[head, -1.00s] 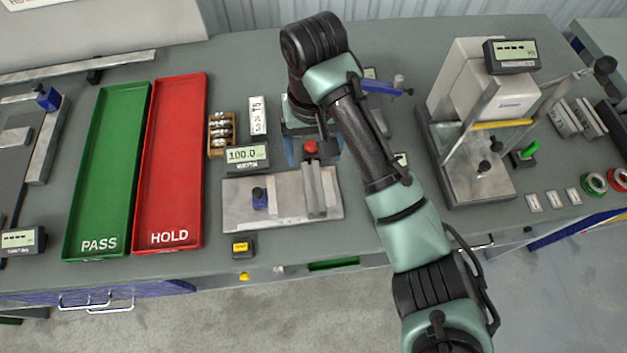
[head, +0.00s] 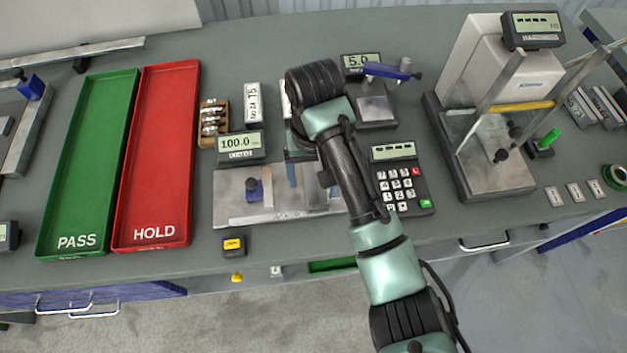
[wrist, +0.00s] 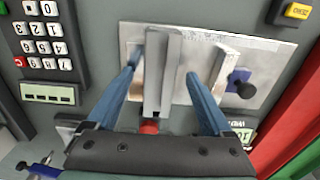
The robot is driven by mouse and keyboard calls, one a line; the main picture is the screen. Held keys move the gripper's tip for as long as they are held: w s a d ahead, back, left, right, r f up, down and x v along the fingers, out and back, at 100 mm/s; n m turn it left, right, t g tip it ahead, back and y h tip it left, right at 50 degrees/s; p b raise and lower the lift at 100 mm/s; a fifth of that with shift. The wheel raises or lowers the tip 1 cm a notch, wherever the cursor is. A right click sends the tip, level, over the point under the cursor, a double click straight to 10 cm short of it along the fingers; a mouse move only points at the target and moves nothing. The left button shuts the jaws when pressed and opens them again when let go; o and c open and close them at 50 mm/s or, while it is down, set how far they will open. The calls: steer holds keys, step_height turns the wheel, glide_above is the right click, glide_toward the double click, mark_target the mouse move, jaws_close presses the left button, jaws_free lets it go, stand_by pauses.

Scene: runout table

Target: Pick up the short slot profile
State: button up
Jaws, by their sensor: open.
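The short slot profile, a grey grooved metal bar (wrist: 163,78), lies on a flat steel plate (wrist: 272,62) in the wrist view. My gripper (wrist: 170,72) is open, with one blue finger on each side of the bar. I cannot tell whether either finger touches it. In the head view my gripper (head: 308,176) is over the right part of the plate (head: 232,205), and my arm hides much of the bar.
A blue clamp with a black knob (head: 253,189) stands on the plate, left of the bar. A display reading 100.0 (head: 240,146) is behind the plate. A keypad (head: 400,187) is close on the right. Red HOLD (head: 157,150) and green PASS (head: 88,160) trays lie left.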

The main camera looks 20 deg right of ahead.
steer(key=shift+f, duration=0.15)
jaws_close()
stand_by(0.4)
